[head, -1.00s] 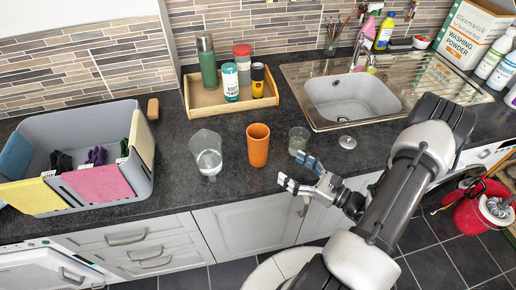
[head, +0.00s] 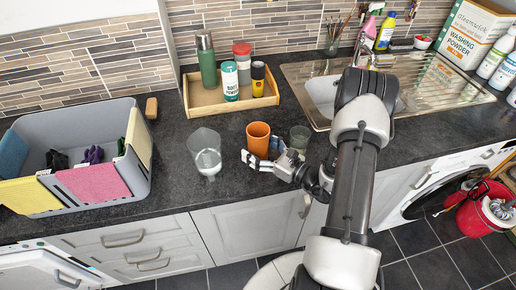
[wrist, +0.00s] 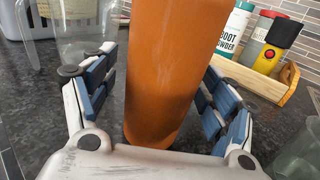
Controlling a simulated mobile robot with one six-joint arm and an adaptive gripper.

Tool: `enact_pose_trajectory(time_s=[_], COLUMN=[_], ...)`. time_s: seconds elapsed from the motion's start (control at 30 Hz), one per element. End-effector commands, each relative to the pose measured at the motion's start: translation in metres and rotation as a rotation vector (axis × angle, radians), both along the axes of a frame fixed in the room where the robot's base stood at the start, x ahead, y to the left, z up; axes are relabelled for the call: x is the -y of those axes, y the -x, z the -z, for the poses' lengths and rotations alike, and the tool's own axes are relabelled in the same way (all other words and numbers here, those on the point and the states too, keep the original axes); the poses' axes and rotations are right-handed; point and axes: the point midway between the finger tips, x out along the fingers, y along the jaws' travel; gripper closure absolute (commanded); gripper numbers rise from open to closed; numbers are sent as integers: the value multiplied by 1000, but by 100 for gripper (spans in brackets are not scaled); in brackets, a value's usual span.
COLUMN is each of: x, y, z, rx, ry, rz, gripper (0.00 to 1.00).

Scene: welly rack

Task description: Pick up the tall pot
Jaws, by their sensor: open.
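The tall pot is an orange, open-topped cylinder (head: 258,135) standing upright on the dark worktop in the head view. In the wrist view the pot (wrist: 172,65) fills the middle of the picture and its top is cut off. My gripper (head: 260,151) is open at the pot's front side. In the wrist view the blue-padded fingers of my gripper (wrist: 158,68) stand on either side of the pot, with dark gaps showing beside it. My gripper partly hides the pot's lower part in the head view.
A clear jug (head: 206,155) stands left of the pot, close to my left finger in the wrist view. A clear glass (head: 299,137) stands close on the right. A wooden tray (head: 217,111) with bottles is behind. A grey caddy (head: 140,185) stands far left.

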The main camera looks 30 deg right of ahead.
Motion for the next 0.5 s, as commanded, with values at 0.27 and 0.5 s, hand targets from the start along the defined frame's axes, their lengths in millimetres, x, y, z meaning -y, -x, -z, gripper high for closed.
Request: enact_pose_trajectory(time_s=[0.27, 0.5], x=[0, 0], y=[-1, -1], z=[0, 0], rx=[0, 0], ry=[0, 0], rz=[1, 1], gripper=[26, 42])
